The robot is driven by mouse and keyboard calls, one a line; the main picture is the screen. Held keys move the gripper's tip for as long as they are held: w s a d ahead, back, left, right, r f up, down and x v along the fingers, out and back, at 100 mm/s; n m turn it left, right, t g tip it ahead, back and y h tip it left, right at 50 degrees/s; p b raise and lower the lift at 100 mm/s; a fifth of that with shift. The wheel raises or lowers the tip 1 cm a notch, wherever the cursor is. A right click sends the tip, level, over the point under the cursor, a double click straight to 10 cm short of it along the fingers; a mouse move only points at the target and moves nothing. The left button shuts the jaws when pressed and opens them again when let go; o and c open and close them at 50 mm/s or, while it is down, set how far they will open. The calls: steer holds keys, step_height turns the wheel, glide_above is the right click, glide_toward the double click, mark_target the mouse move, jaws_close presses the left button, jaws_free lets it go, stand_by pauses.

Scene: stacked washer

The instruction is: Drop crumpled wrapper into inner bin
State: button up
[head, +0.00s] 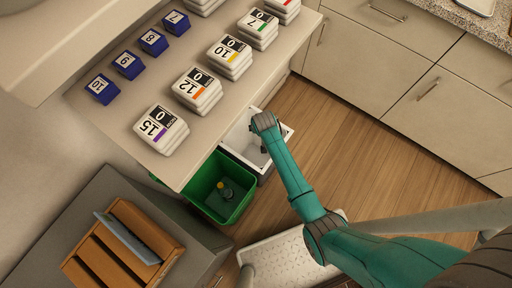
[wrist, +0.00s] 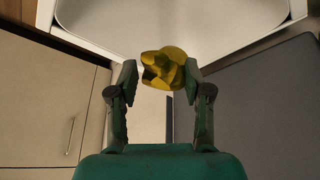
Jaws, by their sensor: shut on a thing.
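The crumpled wrapper (wrist: 165,68) is a yellow, creased lump. It sits between the fingertips of my gripper (wrist: 160,77), which is shut on it in the wrist view. In the head view my gripper (head: 263,138) is over the white bin (head: 287,137) beside the shelf; the wrapper cannot be made out there. A white container with a pale rim (wrist: 62,37) fills the top of the wrist view, beyond the wrapper. A green bin (head: 244,204) stands next to the white bin, with a small dark item with a yellow top (head: 223,187) inside.
A shelf (head: 118,120) with stacked number cards (head: 161,130) and blue blocks (head: 102,89) overhangs the bins. A dark cabinet with a wooden organiser (head: 100,262) stands at lower left. Cabinets (head: 440,100) line the upper right. Wood floor (head: 325,130) is clear right of the bins.

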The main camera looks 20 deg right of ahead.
steer(key=shift+f, duration=0.35)
steer(key=o, duration=0.8)
steer(key=v, duration=1.2)
steer(key=shift+s+f, duration=0.1)
